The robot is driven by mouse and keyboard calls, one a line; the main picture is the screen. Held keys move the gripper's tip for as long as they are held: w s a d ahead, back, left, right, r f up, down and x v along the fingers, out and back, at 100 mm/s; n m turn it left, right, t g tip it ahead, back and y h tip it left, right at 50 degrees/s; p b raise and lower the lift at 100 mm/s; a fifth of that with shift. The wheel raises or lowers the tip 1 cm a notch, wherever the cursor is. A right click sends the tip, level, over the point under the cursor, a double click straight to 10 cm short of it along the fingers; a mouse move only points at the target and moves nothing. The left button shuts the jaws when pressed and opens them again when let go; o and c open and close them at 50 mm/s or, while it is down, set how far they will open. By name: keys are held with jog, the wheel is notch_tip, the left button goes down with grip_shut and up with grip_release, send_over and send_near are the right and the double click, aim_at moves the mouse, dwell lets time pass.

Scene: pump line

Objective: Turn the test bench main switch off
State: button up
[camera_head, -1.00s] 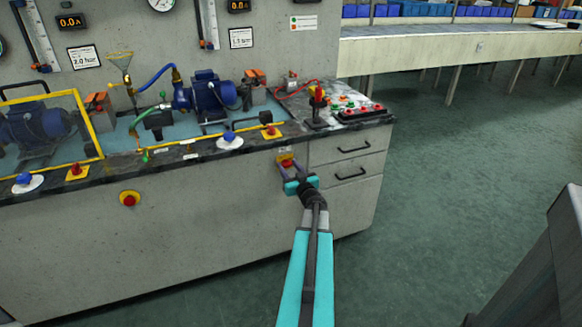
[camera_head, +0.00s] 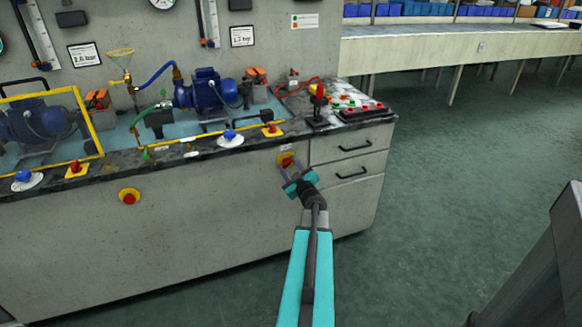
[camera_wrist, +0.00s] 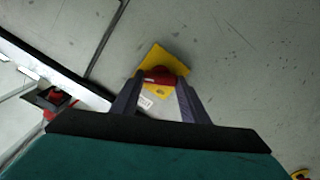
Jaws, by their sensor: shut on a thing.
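The main switch is a red knob (camera_head: 287,161) on a yellow plate on the bench front, left of the drawers. The wrist view shows the red knob (camera_wrist: 160,75) between the fingertips, with its yellow plate (camera_wrist: 155,57) tilted behind it. My gripper (camera_head: 287,168) reaches the knob from the front and is rolled at an angle. In the wrist view my gripper (camera_wrist: 160,80) is shut on the knob, one finger on each side. The fingers hide part of the knob's sides. The switch's position marks cannot be read.
A red button on a yellow plate (camera_head: 129,197) sits further left on the bench front. Several knobs line the bench's front edge. Two panel displays (camera_head: 71,19) (camera_head: 240,4) are dark. Drawers (camera_head: 352,158) are to the right, with open floor (camera_head: 450,200) beyond.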

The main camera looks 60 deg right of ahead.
jog(key=n+b, duration=0.2)
jog(key=n, duration=0.2)
jog(key=n+b, duration=0.2)
jog(key=n, duration=0.2)
jog(key=n+b, duration=0.2)
jog(key=n, duration=0.2)
jog(key=shift+s+f, duration=0.15)
jog(key=shift+f, duration=0.15)
jog(key=o, duration=1)
jog(key=shift+o, duration=0.3)
jog(key=shift+r, duration=0.1)
jog(key=shift+a, duration=0.1)
